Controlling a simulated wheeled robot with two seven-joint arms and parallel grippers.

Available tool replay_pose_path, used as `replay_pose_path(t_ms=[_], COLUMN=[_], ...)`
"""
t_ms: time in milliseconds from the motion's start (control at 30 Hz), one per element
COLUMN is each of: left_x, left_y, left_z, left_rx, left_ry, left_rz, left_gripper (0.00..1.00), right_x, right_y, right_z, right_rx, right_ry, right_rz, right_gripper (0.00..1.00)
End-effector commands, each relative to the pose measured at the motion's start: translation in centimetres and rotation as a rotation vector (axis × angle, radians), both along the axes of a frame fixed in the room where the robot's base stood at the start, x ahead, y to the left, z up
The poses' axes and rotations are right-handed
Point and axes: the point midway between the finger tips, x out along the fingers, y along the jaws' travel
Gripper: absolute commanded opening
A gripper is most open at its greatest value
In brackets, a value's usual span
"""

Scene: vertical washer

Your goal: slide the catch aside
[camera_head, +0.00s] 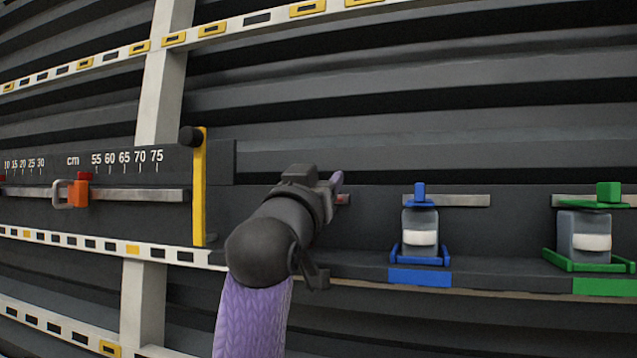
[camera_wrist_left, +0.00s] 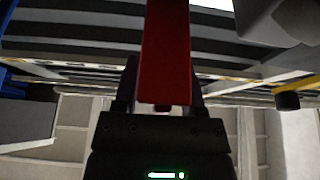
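A red bar (camera_wrist_left: 166,50) stands between the two fingers of my left gripper (camera_wrist_left: 165,85) in the left wrist view, its lower end close to the palm. I cannot tell whether the fingers press on it. In the head view my left gripper (camera_head: 340,184) is at the dark panel, right of the yellow upright bar, and a small red piece (camera_head: 343,199) shows just beside its tip. My gripper and arm hide most of this spot, including most of any catch there. My right gripper is not in view.
Right of my gripper are a blue catch (camera_head: 420,192) and a green catch (camera_head: 608,192), each above a grey container on a shelf. Left is a yellow upright bar (camera_head: 199,190) with a black knob, and an orange slider (camera_head: 78,193) on a scaled rail.

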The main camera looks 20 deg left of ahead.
Motion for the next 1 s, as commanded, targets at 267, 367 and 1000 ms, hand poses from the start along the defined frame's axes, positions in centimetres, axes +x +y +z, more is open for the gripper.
replay_pose_path(t_ms=[267,367,1000], left_x=[-0.1,-1.1,-9.2], left_y=[0.0,0.0,-0.5], left_z=[-0.2,-0.8,-3.9], left_rx=[0.000,0.000,0.000], left_ry=[0.000,-0.001,0.001], left_rz=[0.000,0.000,0.001], left_gripper=[0.53,0.53,0.53], right_x=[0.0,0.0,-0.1], right_y=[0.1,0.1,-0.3], right_z=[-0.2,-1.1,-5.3], right_rx=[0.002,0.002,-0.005], right_ry=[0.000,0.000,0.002], right_rz=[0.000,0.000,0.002], right_gripper=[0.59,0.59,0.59])
